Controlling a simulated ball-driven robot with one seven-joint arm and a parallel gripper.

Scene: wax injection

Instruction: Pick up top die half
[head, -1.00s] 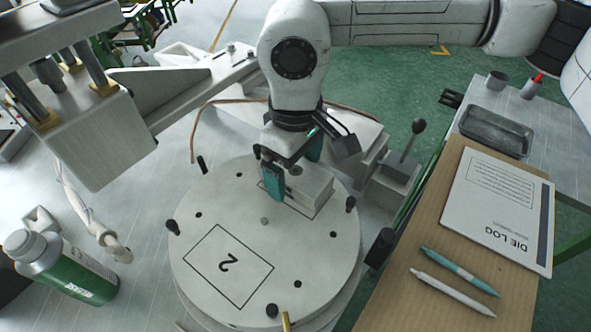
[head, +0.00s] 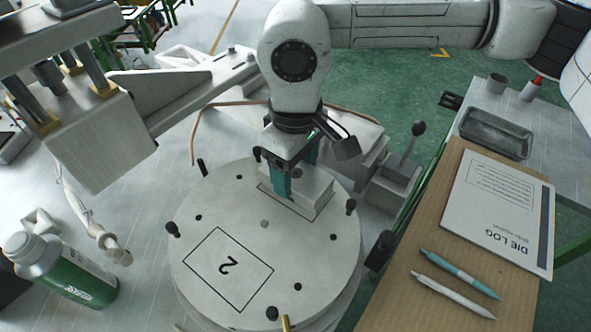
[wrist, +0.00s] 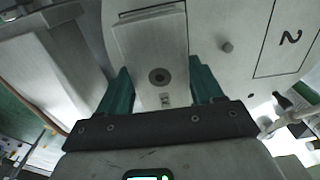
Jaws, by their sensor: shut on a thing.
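The top die half (head: 313,187) is a pale grey metal block at the back of the round turntable (head: 207,289), within a marked outline. In the wrist view the die half (wrist: 152,45) shows a dark round hole and a small printed mark. My gripper (head: 294,180) comes down on it from above with teal fingers, shut on its two sides. In the wrist view the fingers of my gripper (wrist: 158,88) flank the block left and right. I cannot tell whether the block is clear of the surface below.
An empty square marked 2 (head: 228,268) lies at the turntable's front, with several dark pegs around the rim. A press head (head: 100,135) overhangs at left. A board with the die log (head: 497,212) and pens is at right.

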